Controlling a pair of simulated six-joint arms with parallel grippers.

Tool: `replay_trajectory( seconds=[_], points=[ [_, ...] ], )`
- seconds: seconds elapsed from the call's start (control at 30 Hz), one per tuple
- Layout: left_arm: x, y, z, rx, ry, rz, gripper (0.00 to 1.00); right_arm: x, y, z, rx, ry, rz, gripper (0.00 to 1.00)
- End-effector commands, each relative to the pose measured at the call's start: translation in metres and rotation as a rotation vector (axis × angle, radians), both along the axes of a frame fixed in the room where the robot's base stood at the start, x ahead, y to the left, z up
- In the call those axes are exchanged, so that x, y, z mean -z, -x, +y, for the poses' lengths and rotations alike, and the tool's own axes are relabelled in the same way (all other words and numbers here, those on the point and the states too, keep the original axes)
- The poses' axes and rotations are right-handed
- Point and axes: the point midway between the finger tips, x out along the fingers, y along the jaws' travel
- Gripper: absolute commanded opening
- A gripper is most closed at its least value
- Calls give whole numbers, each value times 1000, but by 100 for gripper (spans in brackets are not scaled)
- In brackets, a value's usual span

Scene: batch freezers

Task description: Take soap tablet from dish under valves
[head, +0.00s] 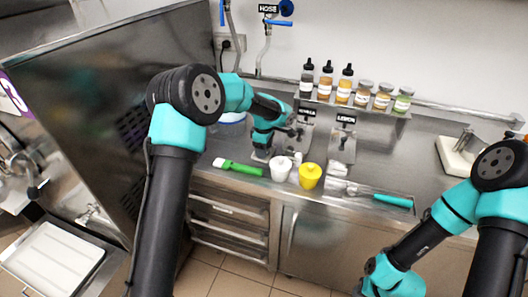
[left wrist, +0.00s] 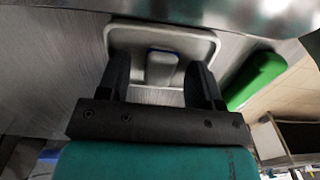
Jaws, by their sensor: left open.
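A pale grey dish (left wrist: 204,45) with a raised rim lies on the steel counter in the left wrist view. A small grey tablet with a bluish edge (left wrist: 162,68) sits in it, likely the soap tablet. My left gripper (left wrist: 162,88) is open, with one dark finger on each side of the tablet; whether either touches it I cannot tell. In the head view my left gripper (head: 261,156) points down at the counter, behind the green-handled tool, and the dish is not clear there. Valves with blue handles (head: 278,22) are on the wall above. My right gripper is out of view.
The green-handled tool (head: 240,168) lies close by and shows beside the dish in the left wrist view (left wrist: 255,80). A white cup (head: 281,170) and a yellow cup (head: 310,177) stand to the right. Several bottles and jars (head: 345,84) line the back shelf.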

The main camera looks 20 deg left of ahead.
Motion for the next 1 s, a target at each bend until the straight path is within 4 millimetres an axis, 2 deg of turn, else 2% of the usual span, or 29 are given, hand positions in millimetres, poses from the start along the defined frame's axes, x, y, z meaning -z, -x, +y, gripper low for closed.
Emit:
replay_trajectory(
  seconds=[0.07, 0.63, 0.87, 1.0],
  points=[
    [0, 0, 0, 0, 0, 0, 60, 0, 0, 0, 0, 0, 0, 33],
    [0, 0, 0, 0, 0, 0, 6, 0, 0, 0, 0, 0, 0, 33],
    [-1, 0, 0, 0, 0, 0, 6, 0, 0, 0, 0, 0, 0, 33],
    [-8, 0, 0, 0, -1, -1, 6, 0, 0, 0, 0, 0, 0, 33]
  ],
)
